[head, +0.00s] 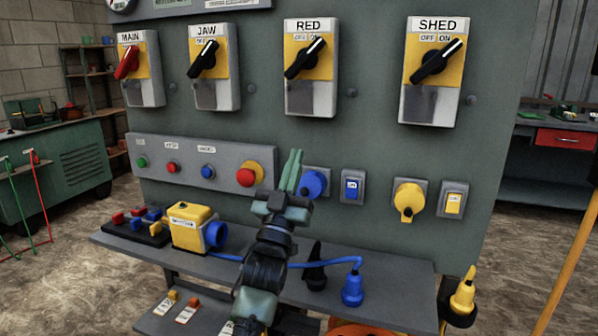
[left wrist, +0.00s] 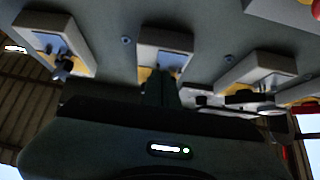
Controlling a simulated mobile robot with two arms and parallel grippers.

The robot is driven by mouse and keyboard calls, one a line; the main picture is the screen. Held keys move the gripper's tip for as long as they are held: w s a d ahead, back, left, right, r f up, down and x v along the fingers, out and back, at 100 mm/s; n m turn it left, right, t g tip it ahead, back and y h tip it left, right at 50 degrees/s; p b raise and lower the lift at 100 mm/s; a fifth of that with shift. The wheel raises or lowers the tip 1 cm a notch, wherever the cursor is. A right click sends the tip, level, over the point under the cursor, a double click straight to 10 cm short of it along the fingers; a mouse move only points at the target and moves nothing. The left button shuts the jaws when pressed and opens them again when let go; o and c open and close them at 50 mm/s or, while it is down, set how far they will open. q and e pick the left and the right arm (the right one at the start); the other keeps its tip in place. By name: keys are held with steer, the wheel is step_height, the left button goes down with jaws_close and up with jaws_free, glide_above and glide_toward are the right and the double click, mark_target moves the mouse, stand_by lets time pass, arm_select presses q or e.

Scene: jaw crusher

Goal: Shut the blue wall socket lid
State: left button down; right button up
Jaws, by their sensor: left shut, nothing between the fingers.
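The blue wall socket (head: 314,184) is on the grey-green panel, right of the red-and-yellow push button. Its round blue part shows, partly covered on its left by my gripper; I cannot tell how far its lid stands open. My left gripper (head: 291,170) has its green fingers together, pointing up, just left of the blue socket in the picture. Nothing is between them. Whether they touch the lid is unclear. In the left wrist view the gripper's fingers (left wrist: 158,88) show dark against the panel's switches; the blue socket is not seen there. My right gripper is not in view.
A blue rocker switch (head: 352,187) and a yellow wall socket (head: 408,200) are to the right. Rotary switches, such as the RED one (head: 311,68), sit above. The shelf below holds a yellow box (head: 190,227), a blue plug (head: 352,288) and a black plug (head: 315,267).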

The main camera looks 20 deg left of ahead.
arm_select(q)
steer(key=g+p, duration=0.2)
glide_toward(306, 191)
steer(key=s+r, duration=0.2)
steer(key=s, duration=0.4)
steer(key=w+r, duration=0.2)
steer(key=w, duration=0.9)
steer(key=shift+a+r+b, duration=0.25)
steer(key=shift+r+b, duration=0.15)
steer(key=shift+b, duration=0.05)
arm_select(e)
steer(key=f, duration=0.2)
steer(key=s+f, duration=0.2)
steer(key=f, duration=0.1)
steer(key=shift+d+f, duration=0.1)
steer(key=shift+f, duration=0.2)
